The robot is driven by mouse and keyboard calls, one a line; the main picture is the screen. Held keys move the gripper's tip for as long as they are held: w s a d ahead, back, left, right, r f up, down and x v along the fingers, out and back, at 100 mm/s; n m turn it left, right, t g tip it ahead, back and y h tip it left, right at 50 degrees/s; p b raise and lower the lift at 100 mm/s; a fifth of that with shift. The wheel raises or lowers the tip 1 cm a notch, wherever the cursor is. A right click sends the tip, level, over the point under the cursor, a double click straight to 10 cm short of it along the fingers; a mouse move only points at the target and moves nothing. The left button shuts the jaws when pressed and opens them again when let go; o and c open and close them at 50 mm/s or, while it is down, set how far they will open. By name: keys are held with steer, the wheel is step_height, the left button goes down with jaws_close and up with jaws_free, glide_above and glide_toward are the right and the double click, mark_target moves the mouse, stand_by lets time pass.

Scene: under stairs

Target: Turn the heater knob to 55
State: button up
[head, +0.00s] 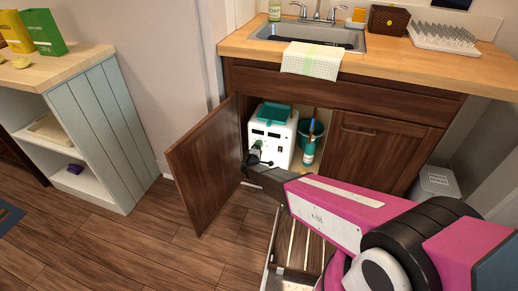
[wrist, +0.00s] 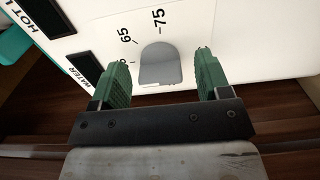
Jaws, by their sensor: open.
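The heater is a white box (head: 283,150) with a teal top, standing inside the open cabinet under the sink. Its front panel also fills the upper part of the wrist view (wrist: 250,50). The heater knob (wrist: 160,65) is a grey, round-ended piece on that panel. The marks 65 and 75 are printed beside it; another mark is mostly hidden by the left finger. No pointer on the knob can be made out. My gripper (wrist: 161,70), with green fingers, is open, one finger on each side of the knob with gaps. In the head view my gripper (head: 254,153) is at the heater's front left.
The open cabinet door (head: 205,165) stands close to the left of my gripper. A teal bucket (head: 318,130) and a bottle (head: 309,152) stand right of the heater. A pulled-out drawer or slatted rack (head: 292,250) lies below my arm.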

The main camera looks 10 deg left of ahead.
steer(key=s, duration=1)
steer(key=shift+s+a, duration=0.2)
steer(key=shift+a, duration=0.2)
